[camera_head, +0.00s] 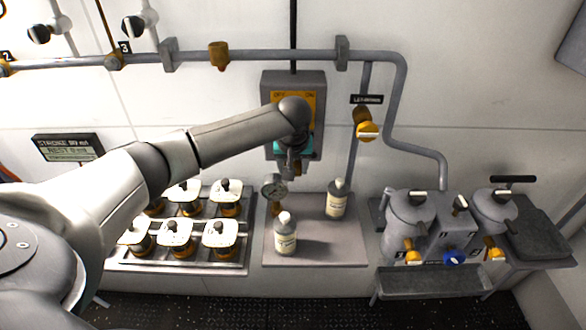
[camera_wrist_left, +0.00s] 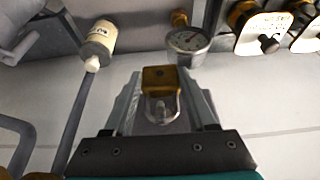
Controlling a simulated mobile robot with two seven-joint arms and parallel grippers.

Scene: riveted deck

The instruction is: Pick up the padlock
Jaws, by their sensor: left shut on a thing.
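The padlock (camera_wrist_left: 160,78) has a brass body and a metal shackle. In the left wrist view it sits between the fingers of my left gripper (camera_wrist_left: 163,95), which is shut on it, with the shackle on the side toward the palm. In the head view my left gripper (camera_head: 291,168) points down in front of the lower part of the grey switch box (camera_head: 316,84) on the wall. The padlock cannot be made out clearly there. My right gripper is not in view.
Below stand a pressure gauge (camera_head: 274,188) and two labelled bottles (camera_head: 285,236) (camera_head: 336,200) on a grey shelf (camera_head: 310,257). Capped jars (camera_head: 221,235) stand in a rack at left. Grey vessels with taps (camera_head: 409,215) stand at right. Pipes (camera_head: 260,56) run along the wall.

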